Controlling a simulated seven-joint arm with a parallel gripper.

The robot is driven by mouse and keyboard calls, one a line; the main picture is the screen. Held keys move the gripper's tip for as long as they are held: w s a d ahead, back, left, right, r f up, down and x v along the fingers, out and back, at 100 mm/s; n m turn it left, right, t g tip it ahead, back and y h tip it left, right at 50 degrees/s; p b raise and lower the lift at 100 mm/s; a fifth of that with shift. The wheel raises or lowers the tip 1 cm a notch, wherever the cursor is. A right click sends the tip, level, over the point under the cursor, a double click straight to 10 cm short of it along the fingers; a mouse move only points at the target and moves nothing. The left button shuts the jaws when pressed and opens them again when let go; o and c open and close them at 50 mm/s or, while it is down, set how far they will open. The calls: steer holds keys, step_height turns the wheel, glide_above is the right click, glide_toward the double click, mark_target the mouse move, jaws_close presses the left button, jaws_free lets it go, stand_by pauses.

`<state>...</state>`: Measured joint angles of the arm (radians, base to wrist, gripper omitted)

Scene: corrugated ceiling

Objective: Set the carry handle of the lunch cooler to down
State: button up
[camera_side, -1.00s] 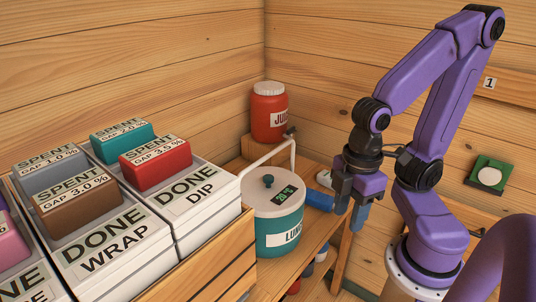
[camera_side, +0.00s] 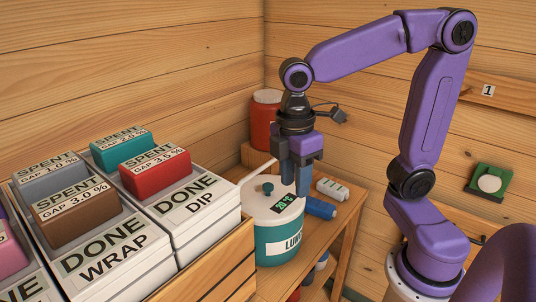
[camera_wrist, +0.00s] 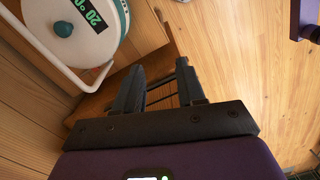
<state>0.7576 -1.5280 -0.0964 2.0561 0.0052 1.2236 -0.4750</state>
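The lunch cooler (camera_side: 276,243) has a teal body, a white lid with a teal knob and a green-lit display. It stands on the wooden shelf; its lid also shows at the upper left of the wrist view (camera_wrist: 105,45). The white carry handle (camera_side: 257,171) rises from the lid's left side in the side view, and its far end is hidden behind my gripper. The handle also runs across the wrist view (camera_wrist: 35,52). My gripper (camera_side: 297,190) points down over the lid's right rear edge. In the wrist view its fingers are apart with nothing between them (camera_wrist: 160,80).
A red jug (camera_side: 263,117) stands behind the cooler, partly hidden by my gripper. A blue cylinder (camera_side: 319,207) and a white item (camera_side: 332,189) lie right of the cooler. Labelled bins (camera_side: 200,215) in a wooden crate fill the left. Wooden walls close the back.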

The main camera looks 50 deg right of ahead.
steer(key=w+d+r+n+g, duration=0.1)
steer(key=w+d+r, duration=0.25)
steer(key=w, duration=0.25)
steer(key=w+d+r+n, duration=0.2)
steer(key=w+d+r, duration=0.1)
steer(key=w+d, duration=0.3)
steer(key=w+d+r+n+g, duration=0.1)
steer(key=w+d+r, duration=0.25)
steer(key=w, duration=0.35)
steer(key=x, duration=0.5)
steer(key=a+x, duration=0.1)
steer(key=x, duration=1)
steer(key=shift+w+a, duration=0.15)
steer(key=shift+a, duration=0.05)
jaws_close()
